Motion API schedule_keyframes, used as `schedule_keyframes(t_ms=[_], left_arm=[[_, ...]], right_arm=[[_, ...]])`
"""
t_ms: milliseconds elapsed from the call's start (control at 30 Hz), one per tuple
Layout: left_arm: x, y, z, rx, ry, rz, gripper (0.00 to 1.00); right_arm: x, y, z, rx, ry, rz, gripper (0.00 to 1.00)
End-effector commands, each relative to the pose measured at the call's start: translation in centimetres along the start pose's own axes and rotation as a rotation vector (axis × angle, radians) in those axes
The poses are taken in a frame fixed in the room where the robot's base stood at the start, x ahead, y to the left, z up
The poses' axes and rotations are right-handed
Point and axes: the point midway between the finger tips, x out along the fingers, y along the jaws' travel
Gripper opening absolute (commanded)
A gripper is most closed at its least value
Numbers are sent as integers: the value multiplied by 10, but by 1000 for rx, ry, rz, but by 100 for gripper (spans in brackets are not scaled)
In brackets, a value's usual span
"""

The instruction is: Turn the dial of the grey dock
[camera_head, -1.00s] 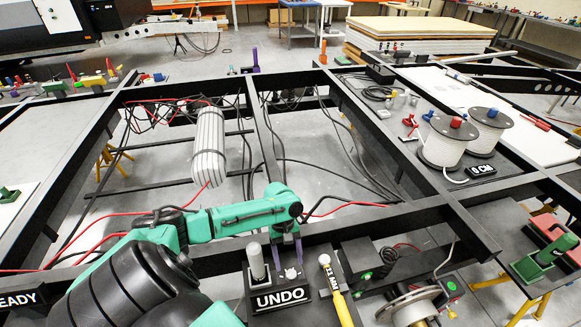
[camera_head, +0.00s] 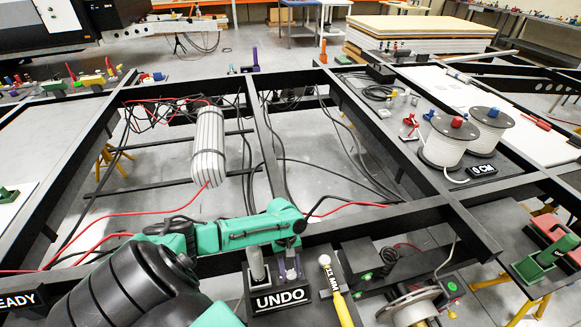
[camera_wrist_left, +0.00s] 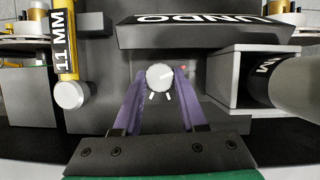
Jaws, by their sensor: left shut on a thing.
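The grey dock (camera_head: 262,306) with the UNDO sign (camera_head: 281,299) sits on the near chassis beam; it also shows in the left wrist view (camera_wrist_left: 205,60). Its small pale dial (camera_wrist_left: 160,76) has a white pointer mark on its face. My left gripper (camera_head: 290,272) comes down on the dock from above. Its two purple fingers (camera_wrist_left: 160,88) are closed on the dial, one on each side. In the head view the fingers and wrist largely hide the dial. My right gripper is in neither view.
A grey cylinder (camera_head: 258,268) stands in the dock beside the fingers. A yellow 11 MM tool (camera_head: 341,306) lies right of the dock. A cable reel (camera_head: 408,305) is further right. Red and black cables run along the beam behind my arm.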

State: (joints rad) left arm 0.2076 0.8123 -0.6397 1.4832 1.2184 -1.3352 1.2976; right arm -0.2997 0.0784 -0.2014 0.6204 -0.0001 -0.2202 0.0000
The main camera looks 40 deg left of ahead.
Motion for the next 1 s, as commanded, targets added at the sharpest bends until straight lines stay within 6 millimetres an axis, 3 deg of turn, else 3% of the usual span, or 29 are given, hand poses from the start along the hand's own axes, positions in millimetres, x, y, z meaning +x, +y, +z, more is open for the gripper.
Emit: schedule_keyframes(t_ms=[267, 1000], left_arm=[[-1, 2, 0, 105, 0, -43, 0], [-1, 6, 2, 622, 2, -257, 0]], right_arm=[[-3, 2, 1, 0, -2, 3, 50], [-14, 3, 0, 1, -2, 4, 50]])
